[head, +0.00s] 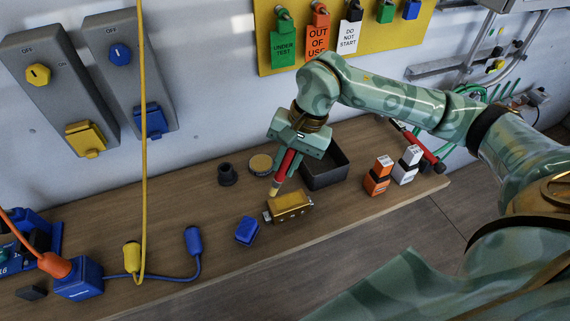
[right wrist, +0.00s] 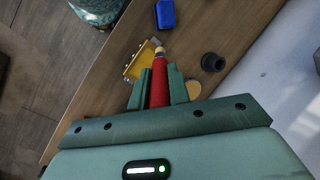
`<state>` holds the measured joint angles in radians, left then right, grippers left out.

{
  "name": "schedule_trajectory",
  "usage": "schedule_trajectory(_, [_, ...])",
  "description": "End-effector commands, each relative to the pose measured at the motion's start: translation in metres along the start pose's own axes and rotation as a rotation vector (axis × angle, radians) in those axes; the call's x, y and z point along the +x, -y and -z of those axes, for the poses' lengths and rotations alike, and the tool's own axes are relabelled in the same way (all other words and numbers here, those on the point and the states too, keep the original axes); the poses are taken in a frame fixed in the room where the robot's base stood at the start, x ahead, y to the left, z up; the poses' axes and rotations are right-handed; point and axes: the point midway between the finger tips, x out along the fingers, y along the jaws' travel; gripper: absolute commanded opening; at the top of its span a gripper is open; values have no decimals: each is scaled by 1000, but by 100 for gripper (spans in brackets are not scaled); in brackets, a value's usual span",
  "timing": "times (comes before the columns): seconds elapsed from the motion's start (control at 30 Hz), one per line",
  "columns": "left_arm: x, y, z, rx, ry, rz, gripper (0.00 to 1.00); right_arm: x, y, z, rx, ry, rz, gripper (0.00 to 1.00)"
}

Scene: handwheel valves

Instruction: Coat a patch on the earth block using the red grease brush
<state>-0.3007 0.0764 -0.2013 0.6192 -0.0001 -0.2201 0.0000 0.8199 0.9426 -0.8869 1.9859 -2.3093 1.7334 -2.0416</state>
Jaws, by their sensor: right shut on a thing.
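The earth block (head: 290,206) is a brass-coloured block on the wooden bench, with small fittings at its ends. It also shows in the right wrist view (right wrist: 137,65). My right gripper (head: 286,164) is above and behind the block, shut on the red grease brush (head: 284,172). The brush slants downward with its pale tip near the block's left end; I cannot tell whether it touches. In the right wrist view the red handle (right wrist: 159,88) sits between the fingers, with the tip by the block's edge. No coated patch can be made out. My left gripper is not in view.
A black open tray (head: 325,170), a round tin (head: 261,163) and a dark cup (head: 227,174) stand behind the block. A blue piece (head: 247,230) lies in front left. A yellow cable (head: 144,150) hangs left.

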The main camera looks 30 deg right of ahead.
Motion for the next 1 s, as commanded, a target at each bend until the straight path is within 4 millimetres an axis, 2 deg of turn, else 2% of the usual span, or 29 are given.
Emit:
schedule_trajectory(0.1, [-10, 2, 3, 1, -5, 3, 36, -14, 2, -3, 4, -4, 2, 0])
schedule_trajectory(0.3, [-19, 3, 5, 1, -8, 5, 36, -26, 3, -6, 11, -5, 3, 0])
schedule_trajectory(1.0, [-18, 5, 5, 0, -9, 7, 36, -26, 3, -5, 13, -5, 2, 0])
